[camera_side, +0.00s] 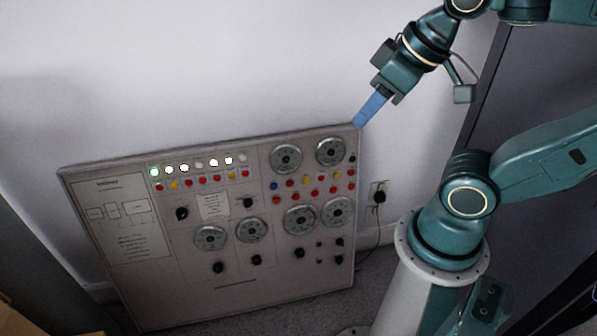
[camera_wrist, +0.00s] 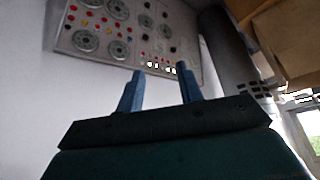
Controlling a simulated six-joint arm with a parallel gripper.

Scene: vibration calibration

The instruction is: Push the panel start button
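The grey control panel (camera_side: 290,283) leans against the wall in the side view, with dials, knobs and rows of red, yellow and blue buttons (camera_side: 203,180). I cannot tell which button is the start button. My gripper (camera_side: 360,122) has blue fingers pointing down-left near the panel's top right corner; contact there cannot be told. In the wrist view the fingers (camera_wrist: 159,70) stand apart with nothing between them, and the panel (camera_wrist: 66,36) shows beyond them.
A wall outlet (camera_side: 378,193) with a plugged-in cable is right of the panel. A dark vertical surface (camera_side: 520,85) stands behind my arm. Cardboard boxes (camera_wrist: 278,35) show at the right of the wrist view. The space in front of the panel's left side looks clear.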

